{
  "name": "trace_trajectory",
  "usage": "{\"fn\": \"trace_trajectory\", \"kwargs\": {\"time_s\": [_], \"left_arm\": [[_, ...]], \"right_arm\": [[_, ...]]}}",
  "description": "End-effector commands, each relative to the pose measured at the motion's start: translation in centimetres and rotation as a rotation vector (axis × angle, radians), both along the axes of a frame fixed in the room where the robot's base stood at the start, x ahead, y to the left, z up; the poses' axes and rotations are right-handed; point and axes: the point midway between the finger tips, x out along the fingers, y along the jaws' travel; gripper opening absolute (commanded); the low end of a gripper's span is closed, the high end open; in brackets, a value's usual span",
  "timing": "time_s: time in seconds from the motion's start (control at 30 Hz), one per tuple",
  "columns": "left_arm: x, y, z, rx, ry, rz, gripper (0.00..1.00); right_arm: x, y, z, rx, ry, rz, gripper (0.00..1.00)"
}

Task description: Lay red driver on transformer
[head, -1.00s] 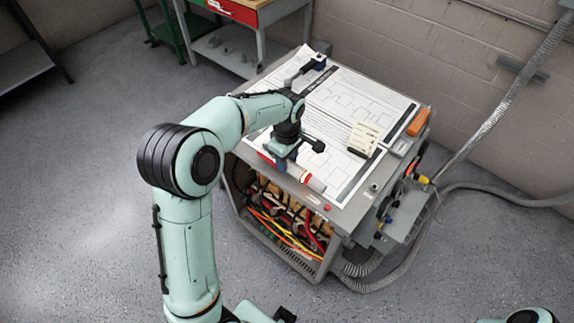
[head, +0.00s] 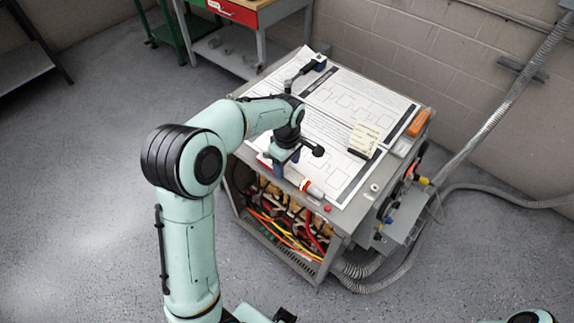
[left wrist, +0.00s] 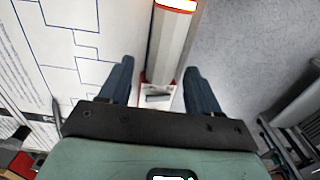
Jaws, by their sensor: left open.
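A grey transformer cabinet (head: 352,208) stands at centre with printed diagram sheets on top. A pale tool with red parts, which I take to be the red driver (head: 314,191), lies along the top's front edge. It also shows in the left wrist view as a pale body (left wrist: 170,40) with a red band and bright far end. My left gripper (head: 283,161) is over its near part. In the left wrist view the fingers (left wrist: 158,68) are open, one on each side of the tool. The gripper hides part of it in the head view. My right gripper is out of view.
On the top are a cream block (head: 366,140), an orange item (head: 419,122) and a blue-black item (head: 312,66). The open front shows coloured wires (head: 285,230). A grey conduit (head: 500,110) runs up at right. A bench with a red drawer (head: 240,12) stands behind.

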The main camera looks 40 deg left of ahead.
Motion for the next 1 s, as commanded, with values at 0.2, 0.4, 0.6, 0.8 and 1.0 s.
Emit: {"fn": "trace_trajectory", "kwargs": {"time_s": [0.2, 0.4, 0.6, 0.8, 1.0], "left_arm": [[0.1, -0.1, 5.0, -0.001, -0.007, -0.001, 0.62], [0.1, -0.1, 8.7, 0.000, -0.005, -0.001, 0.62], [0.0, -0.1, 10.4, 0.000, -0.003, -0.001, 0.62], [0.0, -0.1, 10.6, 0.000, -0.001, -0.001, 0.62], [0.0, -0.1, 10.5, 0.000, -0.001, -0.001, 0.62]], "right_arm": [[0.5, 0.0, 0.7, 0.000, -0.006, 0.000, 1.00], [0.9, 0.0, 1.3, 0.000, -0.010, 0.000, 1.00], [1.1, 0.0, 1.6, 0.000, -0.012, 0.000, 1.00], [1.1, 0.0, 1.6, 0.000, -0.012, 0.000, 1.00], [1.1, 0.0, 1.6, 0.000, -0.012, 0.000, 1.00]]}}
